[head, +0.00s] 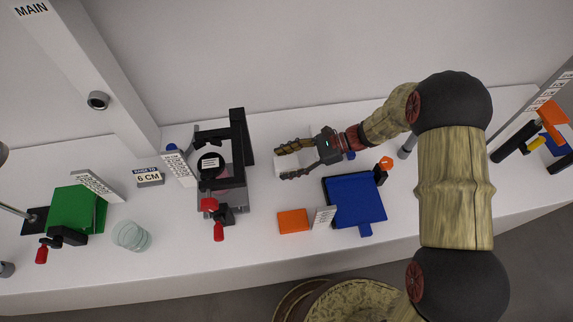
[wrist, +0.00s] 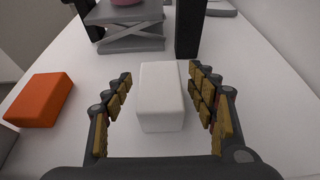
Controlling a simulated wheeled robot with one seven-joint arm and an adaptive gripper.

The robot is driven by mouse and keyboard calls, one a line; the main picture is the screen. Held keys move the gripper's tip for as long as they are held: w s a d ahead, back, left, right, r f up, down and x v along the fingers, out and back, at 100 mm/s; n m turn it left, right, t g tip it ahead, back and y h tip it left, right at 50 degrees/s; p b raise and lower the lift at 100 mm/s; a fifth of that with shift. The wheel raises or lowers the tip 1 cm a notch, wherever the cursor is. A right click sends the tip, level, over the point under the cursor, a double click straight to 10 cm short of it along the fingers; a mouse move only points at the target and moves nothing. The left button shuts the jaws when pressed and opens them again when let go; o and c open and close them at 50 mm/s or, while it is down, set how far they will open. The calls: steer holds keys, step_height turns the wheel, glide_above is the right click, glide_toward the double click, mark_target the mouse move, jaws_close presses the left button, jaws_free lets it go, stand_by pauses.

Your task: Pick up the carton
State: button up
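The carton (wrist: 162,98) is a plain white box standing on the white table, between the two fingers of my gripper (wrist: 160,84) in the wrist view. Narrow gaps show on both sides of it, so the fingers look open around it and not closed on it. In the head view my gripper (head: 280,164) reaches left from the arm, with the white carton (head: 290,164) between its fingers. The carton's lower far side is hidden in the wrist view.
A lifting stand with a black post (head: 240,138) is just beyond the fingertips. An orange block (head: 293,221), a small sign (head: 324,217) and a blue box (head: 352,201) lie nearer the front edge. A green box (head: 76,211) and clear discs (head: 131,237) are far left.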

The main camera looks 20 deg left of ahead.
mark_target(285, 163)
steer(key=shift+c, duration=1.4)
steer(key=c, duration=0.7)
steer(key=shift+c, duration=0.3)
steer(key=shift+r, duration=0.15)
steer(key=shift+r, duration=0.25)
steer(key=r, duration=0.1)
steer(key=r+p, duration=0.1)
steer(key=r, duration=0.1)
steer(key=shift+s+a+r, duration=0.1)
steer(key=shift+s+r, duration=0.15)
steer(key=shift+s, duration=0.05)
steer(key=s+a+r+p, duration=0.2)
steer(key=s+r, duration=0.6)
steer(key=s, duration=0.4)
steer(key=shift+s+a+r+p, duration=0.3)
steer(key=shift+s+a+r, duration=0.1)
steer(key=shift+a, duration=0.4)
